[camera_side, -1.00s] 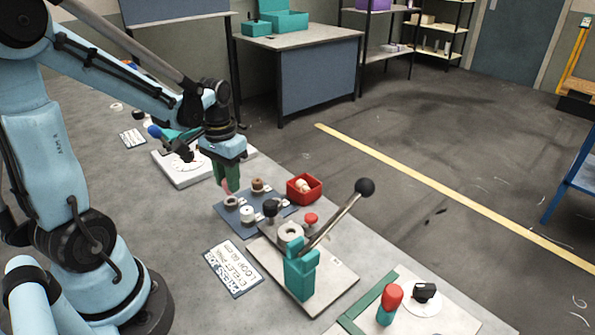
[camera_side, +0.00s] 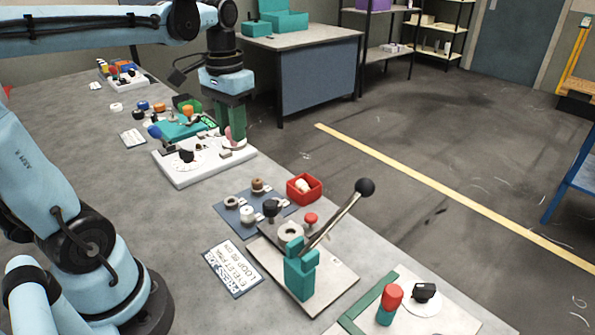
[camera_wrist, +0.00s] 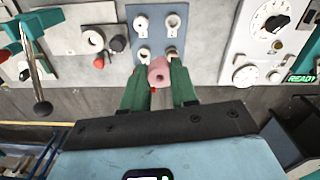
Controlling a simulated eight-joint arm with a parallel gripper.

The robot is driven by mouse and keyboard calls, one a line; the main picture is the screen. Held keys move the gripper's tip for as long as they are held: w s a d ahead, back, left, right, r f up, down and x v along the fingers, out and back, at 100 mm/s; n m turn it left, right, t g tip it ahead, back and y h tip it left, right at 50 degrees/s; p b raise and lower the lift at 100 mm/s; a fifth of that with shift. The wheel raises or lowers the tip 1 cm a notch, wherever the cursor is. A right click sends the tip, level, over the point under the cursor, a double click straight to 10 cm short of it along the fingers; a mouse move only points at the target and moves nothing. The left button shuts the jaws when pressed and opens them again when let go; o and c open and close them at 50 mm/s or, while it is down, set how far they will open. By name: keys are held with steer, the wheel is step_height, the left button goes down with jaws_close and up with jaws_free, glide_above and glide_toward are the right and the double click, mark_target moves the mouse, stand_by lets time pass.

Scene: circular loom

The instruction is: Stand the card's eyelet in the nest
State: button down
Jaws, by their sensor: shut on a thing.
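My gripper (camera_side: 231,137) is shut on a pink eyelet (camera_wrist: 158,71), held between its green fingers. In the side view it hangs near the far right edge of the white dial panel, and the fingers partly hide the eyelet. A pale ring (camera_side: 290,231), apparently the nest, sits on the plate of the teal lever press; it also shows in the wrist view (camera_wrist: 92,40). The lever, with its black ball (camera_side: 365,186), is raised. A card (camera_side: 232,268) lies left of the press; its small print includes "EYELET" and "LOOP".
A blue tray (camera_side: 245,227) holds several other eyelets. A red bin (camera_side: 304,196) stands beside it with a pale piece inside. A black knob (camera_side: 270,206) and a red knob (camera_side: 311,219) stand near the ring. The white dial panel (camera_side: 187,178) lies beyond the tray.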

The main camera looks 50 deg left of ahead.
steer(key=w+d+m, duration=0.2)
steer(key=d+m, duration=0.3)
steer(key=d, duration=1)
steer(key=shift+s+f, duration=0.15)
steer(key=shift+f, duration=5.8)
steer(key=shift+f, duration=1.1)
steer(key=c, duration=0.8)
jaws_free()
steer(key=shift+r, duration=0.1)
step_height(320, 180, up, 12)
